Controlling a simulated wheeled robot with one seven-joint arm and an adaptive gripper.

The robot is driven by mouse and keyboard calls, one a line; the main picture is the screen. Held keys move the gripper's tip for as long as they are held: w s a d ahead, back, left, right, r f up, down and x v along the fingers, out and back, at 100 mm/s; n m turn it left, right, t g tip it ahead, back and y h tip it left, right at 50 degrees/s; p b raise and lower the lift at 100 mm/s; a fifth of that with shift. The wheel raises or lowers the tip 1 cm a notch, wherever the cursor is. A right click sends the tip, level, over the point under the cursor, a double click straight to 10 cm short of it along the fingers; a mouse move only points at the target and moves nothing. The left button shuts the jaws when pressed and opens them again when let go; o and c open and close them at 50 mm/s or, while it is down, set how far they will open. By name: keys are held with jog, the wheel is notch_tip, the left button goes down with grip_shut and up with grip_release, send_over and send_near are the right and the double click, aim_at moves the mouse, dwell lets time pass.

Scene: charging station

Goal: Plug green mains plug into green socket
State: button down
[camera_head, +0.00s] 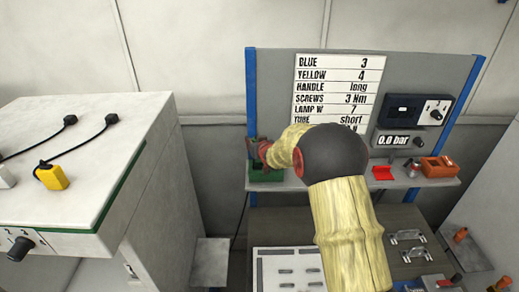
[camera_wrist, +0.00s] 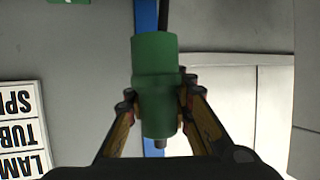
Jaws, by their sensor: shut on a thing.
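My gripper (camera_wrist: 160,100) is shut on the green mains plug (camera_wrist: 155,75), with one finger on each side of its body. A black cable leaves the plug at the picture's top, and a small grey tip shows at its lower end. In the head view my gripper (camera_head: 257,150) is at the left end of the station shelf, just above a green block (camera_head: 266,173) that may be the green socket. I cannot make out the plug there. A green piece (camera_wrist: 70,2) shows at the wrist view's top edge, apart from the plug.
A blue post (camera_head: 251,100) stands close behind my gripper. A label board (camera_head: 338,90) hangs on the panel. A red part (camera_head: 382,173) and an orange box (camera_head: 438,167) are on the shelf's right. A yellow plug (camera_head: 51,177) and black plugs lie on the left bench (camera_head: 110,130).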

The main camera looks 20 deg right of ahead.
jog(key=shift+w+d+r, duration=0.15)
jog(key=shift+d+r, duration=0.25)
jog(key=shift+d, duration=0.05)
jog(key=shift+a+f+b, duration=0.1)
jog(key=shift+f+b, duration=2.25)
jog(key=shift+f, duration=0.6)
jog(key=shift+b, duration=0.4)
jog(key=shift+f+b, duration=1.4)
jog(key=shift+f, duration=0.15)
